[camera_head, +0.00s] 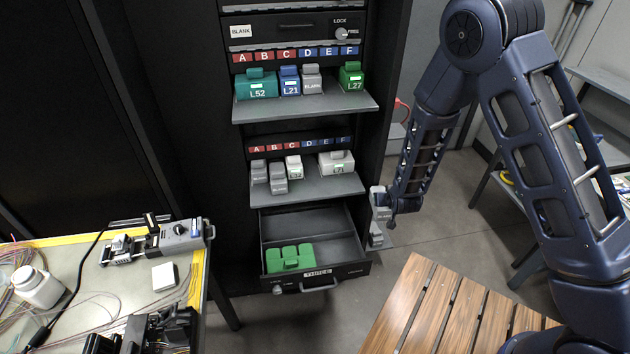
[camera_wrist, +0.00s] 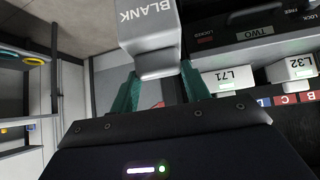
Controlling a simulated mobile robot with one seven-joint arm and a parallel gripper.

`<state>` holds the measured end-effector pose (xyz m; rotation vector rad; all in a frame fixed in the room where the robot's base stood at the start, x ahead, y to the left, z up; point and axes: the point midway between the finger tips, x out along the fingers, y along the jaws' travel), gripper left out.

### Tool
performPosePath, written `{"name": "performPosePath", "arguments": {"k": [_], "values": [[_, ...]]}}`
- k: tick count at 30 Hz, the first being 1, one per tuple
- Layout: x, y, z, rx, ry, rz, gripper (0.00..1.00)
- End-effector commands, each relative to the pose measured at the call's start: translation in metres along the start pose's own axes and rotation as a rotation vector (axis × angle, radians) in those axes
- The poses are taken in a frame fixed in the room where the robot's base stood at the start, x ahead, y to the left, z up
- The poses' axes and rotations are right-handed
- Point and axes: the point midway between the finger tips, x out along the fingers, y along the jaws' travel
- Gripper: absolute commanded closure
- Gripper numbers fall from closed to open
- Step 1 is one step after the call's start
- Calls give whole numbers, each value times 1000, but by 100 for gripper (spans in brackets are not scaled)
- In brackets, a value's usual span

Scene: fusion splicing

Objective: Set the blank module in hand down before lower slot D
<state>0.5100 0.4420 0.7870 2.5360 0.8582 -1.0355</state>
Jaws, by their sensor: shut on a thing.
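The blank module (camera_wrist: 147,25), a grey block lettered BLANK, is held between the teal fingers of my gripper (camera_wrist: 158,88) in the wrist view. In the head view my gripper (camera_head: 384,200) and the grey module (camera_head: 378,226) hang to the right of the open drawer, below and right of the lower shelf (camera_head: 325,186). The lower slot D label (camera_head: 310,143) is blue. Below it is a gap between white module L32 (camera_head: 293,167) and wide module L71 (camera_head: 337,162). L71 (camera_wrist: 222,79) and L32 (camera_wrist: 298,68) show upside down in the wrist view.
Two grey modules (camera_head: 277,179) stand left of L32, one jutting forward. The upper shelf (camera_head: 340,105) holds several modules. A slatted wooden surface (camera_head: 450,310) is at front; a cluttered bench stands left.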

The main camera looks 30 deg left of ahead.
Motion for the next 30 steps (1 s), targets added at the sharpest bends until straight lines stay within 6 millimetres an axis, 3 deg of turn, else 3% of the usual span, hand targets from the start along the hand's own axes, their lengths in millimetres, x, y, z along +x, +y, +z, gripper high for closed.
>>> {"name": "performPosePath", "arguments": {"k": [11, 20, 30], "values": [[-38, -3, -38, 18, 3, 18, 91], [-54, -45, -44, -5, 3, 5, 91], [-83, -113, -47, -40, 5, -31, 91]]}}
